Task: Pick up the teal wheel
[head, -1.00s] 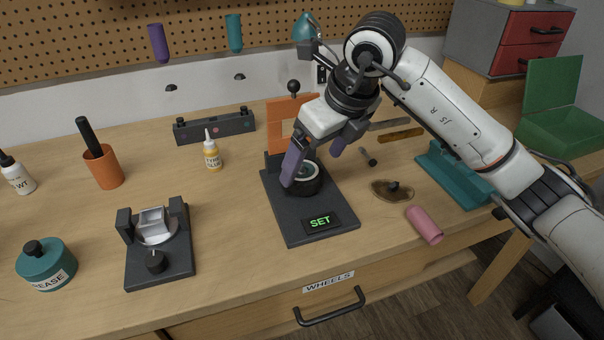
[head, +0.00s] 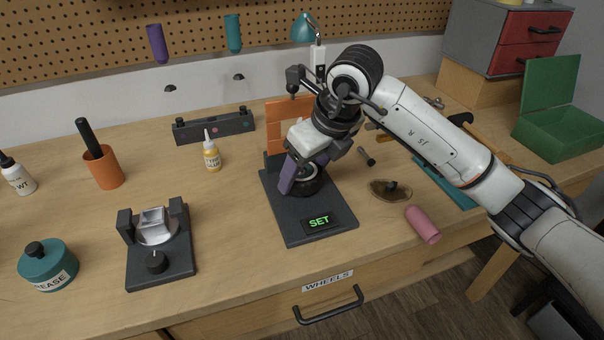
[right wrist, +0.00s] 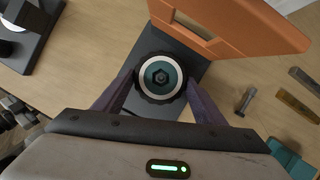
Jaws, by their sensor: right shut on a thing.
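The wheel, with a black tyre, a pale ring and a teal hub, shows in the right wrist view (right wrist: 161,77). In the head view the wheel (head: 308,184) is partly hidden by my right gripper. It sits on the dark base of a press (head: 290,218) with an orange frame and a green "SET" display. My right gripper (head: 302,184) points down at the press, its purple fingers on both sides of the wheel and shut on it. In the right wrist view the fingers reach the tyre from left and right. My left gripper is not in view.
A dark fixture (head: 160,255) with a metal block stands to the left. A pink cylinder (head: 423,225) and a brown dish (head: 391,190) lie right of the press. A small bolt (head: 366,156) lies behind them.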

